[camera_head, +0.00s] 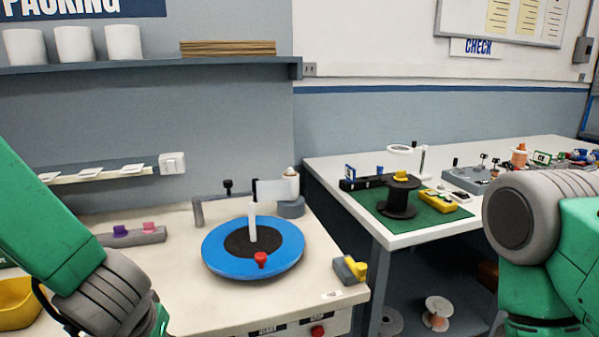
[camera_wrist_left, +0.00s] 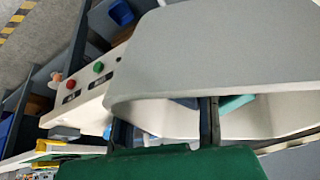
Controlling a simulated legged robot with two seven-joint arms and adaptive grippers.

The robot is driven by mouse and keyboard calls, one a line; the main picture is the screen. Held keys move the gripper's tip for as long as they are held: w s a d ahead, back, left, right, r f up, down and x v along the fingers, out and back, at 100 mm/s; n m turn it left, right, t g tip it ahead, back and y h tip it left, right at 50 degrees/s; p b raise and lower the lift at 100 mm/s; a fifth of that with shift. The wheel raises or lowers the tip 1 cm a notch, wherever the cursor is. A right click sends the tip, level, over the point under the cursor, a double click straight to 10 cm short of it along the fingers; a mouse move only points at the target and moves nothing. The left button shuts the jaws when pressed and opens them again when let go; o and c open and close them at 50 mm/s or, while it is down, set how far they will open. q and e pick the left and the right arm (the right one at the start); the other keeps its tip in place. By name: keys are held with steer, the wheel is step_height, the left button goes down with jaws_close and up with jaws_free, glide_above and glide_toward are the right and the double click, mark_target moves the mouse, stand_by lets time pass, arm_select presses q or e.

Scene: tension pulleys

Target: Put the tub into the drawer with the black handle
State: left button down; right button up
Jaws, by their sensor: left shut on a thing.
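In the left wrist view, a large smooth pale grey thing (camera_wrist_left: 225,55), which appears to be the tub, fills the upper right close to the camera. I cannot make out a drawer with a black handle.
The workbench carries a blue turntable (camera_head: 285,250), a yellow-and-grey block (camera_head: 350,269) and a yellow bin (camera_head: 15,300) at far left. A second table (camera_head: 320,170) with a green mat (camera_head: 365,200) stands at right. Green (camera_wrist_left: 98,67) and red buttons show on a panel in the wrist view.

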arm_select(q)
steer(key=s+f, duration=0.3)
steer(key=f, duration=0.2)
steer(key=shift+s+f, duration=0.25)
steer(key=shift+s, duration=0.05)
arm_select(e)
steer(key=shift+w, duration=0.3)
arm_select(q)
steer(key=shift+a, duration=0.15)
arm_select(e)
steer(key=shift+a+f, duration=0.1)
